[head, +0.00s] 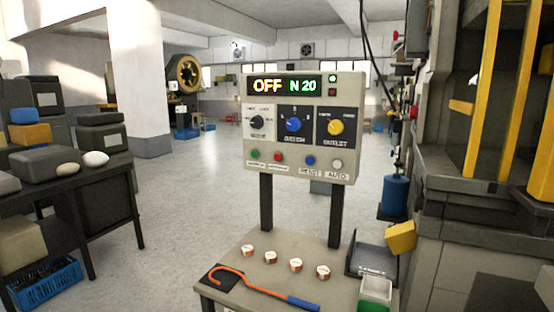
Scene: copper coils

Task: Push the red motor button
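The control panel (303,125) is a pale grey box on two dark posts, at the middle of the head view. Its display (286,86) reads "OFF" and "N 20". Below three knobs is a row of buttons. The red button (278,157) is second from the left, between the green button (255,154) and the blue button (308,160). A whitish button (337,164) is at the right end. The small labels under the green and red buttons are too blurred to read. My gripper is not in view.
A small table (240,254) stands in front of the panel, with several small white-and-copper coils and a hooked rod (264,286) on it. Dark machinery with yellow bars (484,90) stands at right. A cluttered dark bench (110,165) is at left. Open floor (185,215) lies between.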

